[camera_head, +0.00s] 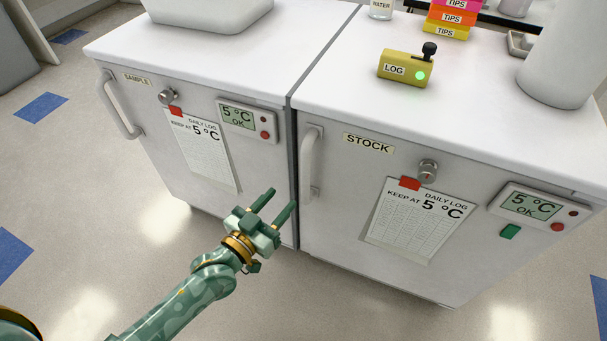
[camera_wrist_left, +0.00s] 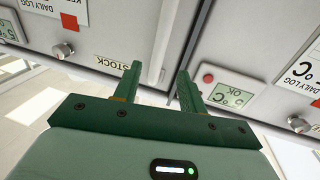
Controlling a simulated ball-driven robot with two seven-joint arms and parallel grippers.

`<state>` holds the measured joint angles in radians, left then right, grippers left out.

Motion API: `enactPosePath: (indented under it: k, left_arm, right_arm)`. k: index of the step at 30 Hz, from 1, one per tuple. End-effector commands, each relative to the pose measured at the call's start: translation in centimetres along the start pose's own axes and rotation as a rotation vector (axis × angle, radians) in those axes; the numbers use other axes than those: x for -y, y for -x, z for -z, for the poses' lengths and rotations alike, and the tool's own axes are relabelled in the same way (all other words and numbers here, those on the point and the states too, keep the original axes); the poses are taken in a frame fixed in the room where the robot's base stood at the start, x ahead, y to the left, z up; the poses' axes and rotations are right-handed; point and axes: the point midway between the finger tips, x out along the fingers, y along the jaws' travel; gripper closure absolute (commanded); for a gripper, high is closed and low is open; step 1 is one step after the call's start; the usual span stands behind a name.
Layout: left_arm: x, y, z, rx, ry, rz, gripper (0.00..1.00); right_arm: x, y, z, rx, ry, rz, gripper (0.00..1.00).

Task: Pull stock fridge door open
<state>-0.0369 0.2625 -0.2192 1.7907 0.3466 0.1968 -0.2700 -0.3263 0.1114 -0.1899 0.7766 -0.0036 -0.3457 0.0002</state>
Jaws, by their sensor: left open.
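The stock fridge door (camera_head: 335,215) is shut, with a STOCK label (camera_head: 368,143) near its top. Its upright pale handle (camera_head: 308,168) is at the door's left edge. My left gripper (camera_head: 282,197) is open and empty, to the left of the handle and a little lower, pointing up toward the fridges. The jaws look apart from the handle. In the left wrist view the open fingers (camera_wrist_left: 160,72) point toward the fridge fronts, with the STOCK label (camera_wrist_left: 114,63) to their left. A pale upright bar, seemingly the handle (camera_wrist_left: 164,42), shows beyond the fingertips. My right gripper is not in view.
The sample fridge (camera_head: 260,165) stands close on the left, with its own handle (camera_head: 117,108). The stock door carries a lock (camera_head: 428,172), a log sheet (camera_head: 415,225) and a display (camera_head: 530,206). A yellow LOG box (camera_head: 405,68) sits on top. Floor in front is clear.

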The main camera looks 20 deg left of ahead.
Motion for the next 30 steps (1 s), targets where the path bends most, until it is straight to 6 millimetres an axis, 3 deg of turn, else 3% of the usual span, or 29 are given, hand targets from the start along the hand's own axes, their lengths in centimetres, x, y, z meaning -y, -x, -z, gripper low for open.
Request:
enactPosePath:
  k: [3,10,12,17,27,28,30]
  left_arm:
    - [0.0,-3.3,-0.7,0.002,0.003,0.001,0.59]
    - [0.0,-8.8,-0.7,0.004,0.002,0.0,0.59]
    - [0.0,-9.5,-0.6,0.005,0.001,0.0,0.59]
    - [0.0,-10.7,-0.3,0.003,-0.001,0.0,0.59]
    - [0.0,-11.0,-0.2,0.004,-0.001,0.0,0.59]
    - [0.0,-11.0,-0.2,0.004,-0.001,0.0,0.61]
    - [0.0,-11.0,-0.2,0.004,-0.001,0.0,0.81]
  right_arm:
    - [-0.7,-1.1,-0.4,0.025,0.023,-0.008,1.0]
    - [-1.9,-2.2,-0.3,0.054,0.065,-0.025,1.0]
    - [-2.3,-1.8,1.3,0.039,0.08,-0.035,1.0]
    - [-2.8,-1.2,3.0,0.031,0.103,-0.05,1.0]
    - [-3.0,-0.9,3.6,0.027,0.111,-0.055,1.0]
    - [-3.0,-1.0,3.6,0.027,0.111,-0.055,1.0]
    - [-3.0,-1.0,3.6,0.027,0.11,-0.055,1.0]
